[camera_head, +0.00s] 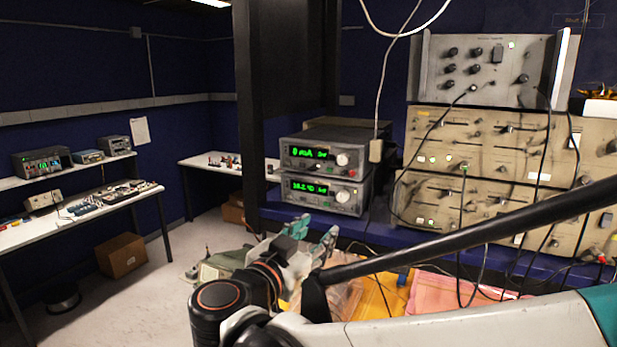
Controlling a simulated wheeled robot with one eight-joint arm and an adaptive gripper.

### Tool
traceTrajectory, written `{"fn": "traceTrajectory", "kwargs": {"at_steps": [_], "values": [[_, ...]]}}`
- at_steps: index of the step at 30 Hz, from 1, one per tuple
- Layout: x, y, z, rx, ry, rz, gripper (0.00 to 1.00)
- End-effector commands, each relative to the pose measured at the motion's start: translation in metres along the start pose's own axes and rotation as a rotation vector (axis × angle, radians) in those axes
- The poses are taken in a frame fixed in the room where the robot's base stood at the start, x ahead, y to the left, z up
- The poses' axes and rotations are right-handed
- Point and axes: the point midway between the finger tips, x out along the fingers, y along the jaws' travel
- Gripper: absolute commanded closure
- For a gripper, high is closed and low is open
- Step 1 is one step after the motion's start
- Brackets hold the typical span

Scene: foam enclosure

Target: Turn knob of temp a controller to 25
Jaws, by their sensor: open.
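Two grey instruments with green displays are stacked on a dark blue bench. The lower unit (318,196) has a display (309,187) that seems to read about 18.2 °C, and a pale round knob (343,196) at its right. The upper unit (318,157) reads something like "0 mkA" and has a similar knob (342,160). I cannot read which one is labelled temp A. My gripper (327,241), with teal fingertips, is open and empty, in front of and below the lower unit, apart from both knobs. My arm reaches in from the right.
Beige instrument racks (480,150) with several hanging cables stand right of the stack. A black post (286,60) rises behind it. Orange and pink folders (465,297) lie under my arm. A side bench (80,220) and a cardboard box (121,254) are at left.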

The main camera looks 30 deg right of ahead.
Motion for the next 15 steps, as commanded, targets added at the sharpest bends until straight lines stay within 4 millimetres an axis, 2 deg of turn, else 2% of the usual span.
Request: {"fn": "traceTrajectory", "kwargs": {"at_steps": [1,2,7,11,15], "values": [[-0.002,-0.005,-0.011,0.018,0.019,-0.005,0.59],[-0.003,-0.006,-0.014,0.028,0.028,-0.007,0.59],[0.002,-0.009,-0.018,0.047,0.049,-0.008,0.59],[0.017,-0.010,-0.018,0.046,0.048,-0.005,0.59],[0.040,-0.009,-0.020,0.046,0.048,-0.003,0.59]]}}
